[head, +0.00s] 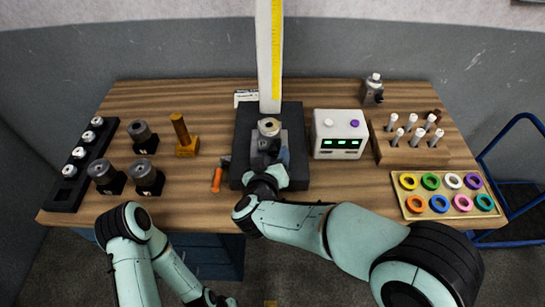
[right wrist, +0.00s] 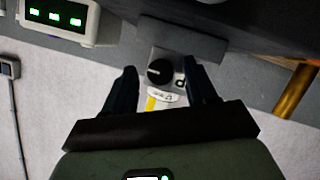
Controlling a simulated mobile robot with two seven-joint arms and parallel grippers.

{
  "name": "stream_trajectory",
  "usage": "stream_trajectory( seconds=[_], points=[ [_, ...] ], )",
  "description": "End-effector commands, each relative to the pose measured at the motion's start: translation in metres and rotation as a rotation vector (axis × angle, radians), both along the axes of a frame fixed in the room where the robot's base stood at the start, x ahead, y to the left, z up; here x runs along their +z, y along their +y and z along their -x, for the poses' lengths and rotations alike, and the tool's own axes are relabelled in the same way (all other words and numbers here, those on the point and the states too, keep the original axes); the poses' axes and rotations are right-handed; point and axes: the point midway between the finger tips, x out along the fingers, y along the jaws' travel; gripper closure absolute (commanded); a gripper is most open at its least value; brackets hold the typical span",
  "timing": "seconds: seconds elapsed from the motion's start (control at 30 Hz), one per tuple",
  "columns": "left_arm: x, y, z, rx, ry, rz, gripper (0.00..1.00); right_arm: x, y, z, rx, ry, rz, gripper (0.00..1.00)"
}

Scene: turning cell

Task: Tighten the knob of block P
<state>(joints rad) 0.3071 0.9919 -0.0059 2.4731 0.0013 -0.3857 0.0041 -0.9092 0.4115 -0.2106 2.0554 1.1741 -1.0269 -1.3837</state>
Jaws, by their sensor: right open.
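Block P (head: 268,144) is a grey block on the dark plate (head: 240,150), below the tall scale column. In the right wrist view its face shows upside down, with a round black knob (right wrist: 160,72) and the letter P (right wrist: 180,82). My right gripper (right wrist: 163,76) is open, one finger on each side of the knob. The fingers look apart from the knob; depth and contact are hard to tell. In the head view my right wrist hides the block's front and the knob. Of my left arm only links show at the lower left; its gripper is out of frame.
The scale column (head: 269,55) stands behind the block. A white box with green displays (head: 340,134) is right of the plate. An orange-handled tool (head: 217,180) and a brass-coloured stand (head: 186,145) are left. A ring tray (head: 438,204) lies at the right front.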

Motion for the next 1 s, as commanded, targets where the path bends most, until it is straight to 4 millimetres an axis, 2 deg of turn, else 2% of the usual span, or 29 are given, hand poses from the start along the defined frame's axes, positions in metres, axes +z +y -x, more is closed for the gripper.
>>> stream_trajectory(
  seconds=[0.07,0.23,0.57,1.0],
  points=[
    [0.0001,0.0,0.0,0.0,0.0,0.0,1.0,0.0002,0.0001,0.0001,0.0,0.0,0.0,0.43],
    [0.0001,0.0,0.0,0.0,0.0,0.0,1.0,0.0002,0.0002,0.0004,0.0,0.0,0.0,0.99],
    [0.0016,0.0001,-0.0007,0.0,-0.001,0.0,1.0,0.001,-0.0003,0.0005,0.0,-0.001,-0.035,1.0],
    [0.0028,0.0001,-0.0014,0.001,-0.002,-0.001,1.0,0.0013,-0.0034,0.0002,-0.002,-0.001,-0.324,0.99]
  ],
)
